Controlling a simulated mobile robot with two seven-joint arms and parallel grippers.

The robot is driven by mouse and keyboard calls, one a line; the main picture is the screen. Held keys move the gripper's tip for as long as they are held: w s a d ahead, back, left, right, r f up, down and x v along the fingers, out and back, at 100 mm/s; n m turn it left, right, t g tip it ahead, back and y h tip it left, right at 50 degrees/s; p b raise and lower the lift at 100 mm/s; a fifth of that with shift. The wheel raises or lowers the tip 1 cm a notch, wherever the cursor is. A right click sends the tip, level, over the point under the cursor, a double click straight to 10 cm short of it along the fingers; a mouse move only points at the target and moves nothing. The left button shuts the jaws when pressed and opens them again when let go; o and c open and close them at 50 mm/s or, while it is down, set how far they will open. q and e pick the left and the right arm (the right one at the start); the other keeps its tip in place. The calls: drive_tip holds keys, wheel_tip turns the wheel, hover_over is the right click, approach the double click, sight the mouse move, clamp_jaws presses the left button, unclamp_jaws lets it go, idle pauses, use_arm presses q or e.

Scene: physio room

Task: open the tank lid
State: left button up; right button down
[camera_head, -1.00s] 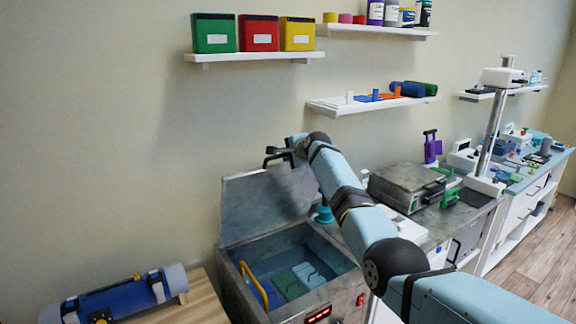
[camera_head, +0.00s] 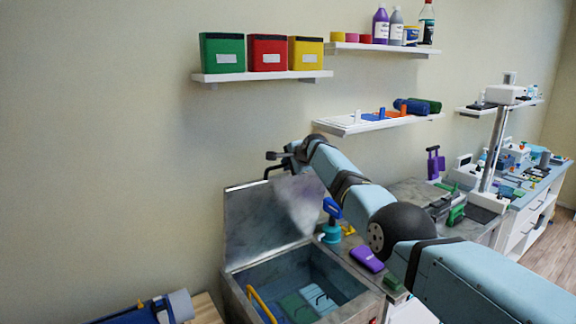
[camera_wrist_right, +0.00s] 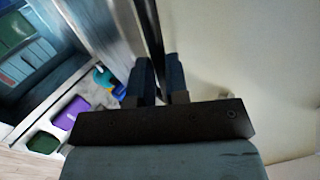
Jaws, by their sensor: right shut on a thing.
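The tank lid (camera_head: 262,222) is a grey metal panel, raised steeply at the back of the open tank (camera_head: 362,296). It also shows as a blurred grey panel in the right wrist view (camera_wrist_right: 98,28). My right gripper (camera_head: 279,165) is at the lid's top edge, shut on its black handle (camera_head: 268,174). In the right wrist view the two dark fingers (camera_wrist_right: 160,78) close around the dark handle bar (camera_wrist_right: 151,35). The gripper partly hides the handle. My left gripper is not in view.
Inside the tank are a yellow handle (camera_head: 262,304) and green and pale blue panels. A teal and blue bottle-like thing (camera_head: 331,228) and a purple item (camera_head: 367,258) stand right of the lid. A shelf (camera_head: 262,75) with bins hangs above.

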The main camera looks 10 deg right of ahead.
drive_tip(key=shift+r, duration=0.1)
drive_tip(key=c, duration=1.1)
unclamp_jaws()
drive_tip(key=shift+s, duration=0.1)
drive_tip(key=b+v, duration=0.2)
drive_tip(key=v, duration=1.2)
drive_tip(key=shift+d, duration=0.1)
